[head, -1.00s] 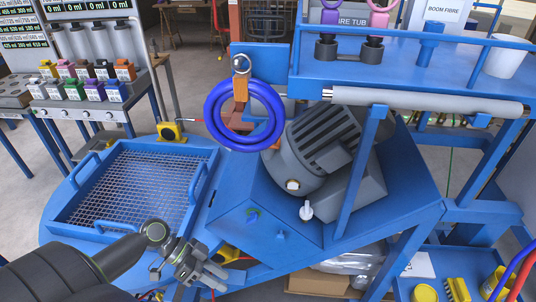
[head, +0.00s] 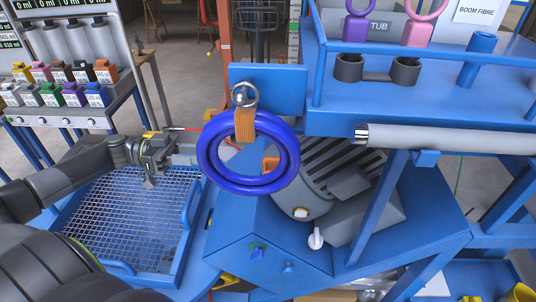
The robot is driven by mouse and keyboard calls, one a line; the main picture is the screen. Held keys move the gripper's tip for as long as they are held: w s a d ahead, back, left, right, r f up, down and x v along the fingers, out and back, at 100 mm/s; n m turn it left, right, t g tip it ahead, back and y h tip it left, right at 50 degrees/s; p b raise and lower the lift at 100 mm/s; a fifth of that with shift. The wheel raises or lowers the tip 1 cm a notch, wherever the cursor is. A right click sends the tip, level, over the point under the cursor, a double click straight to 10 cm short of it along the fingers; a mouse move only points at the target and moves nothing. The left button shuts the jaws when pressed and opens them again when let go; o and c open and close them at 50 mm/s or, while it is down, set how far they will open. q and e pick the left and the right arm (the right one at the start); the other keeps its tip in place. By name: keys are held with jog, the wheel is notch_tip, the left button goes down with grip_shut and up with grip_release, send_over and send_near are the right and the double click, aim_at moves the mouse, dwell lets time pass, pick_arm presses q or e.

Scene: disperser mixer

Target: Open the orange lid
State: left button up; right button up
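No part is plainly an orange lid. An orange block (head: 105,70) sits at the right end of the back row of coloured blocks on the dispenser rack. An orange strap-like piece (head: 245,125) hangs inside the blue handwheel ring, and a small orange part (head: 270,163) shows behind the ring. My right gripper is not in view.
The blue ring (head: 205,155) stands before a grey motor (head: 345,185) on a blue machine frame (head: 230,235). The mesh tray (head: 187,215) lies below my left arm. A grey roller (head: 440,138) and blue shelf (head: 420,105) are at the right.

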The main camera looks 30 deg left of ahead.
aim_at(270, 159)
pick_arm(q)
jog(key=shift+p+x, duration=0.6)
jog(key=shift+x, duration=7.95)
jog(key=shift+c, duration=0.4)
grip_shut()
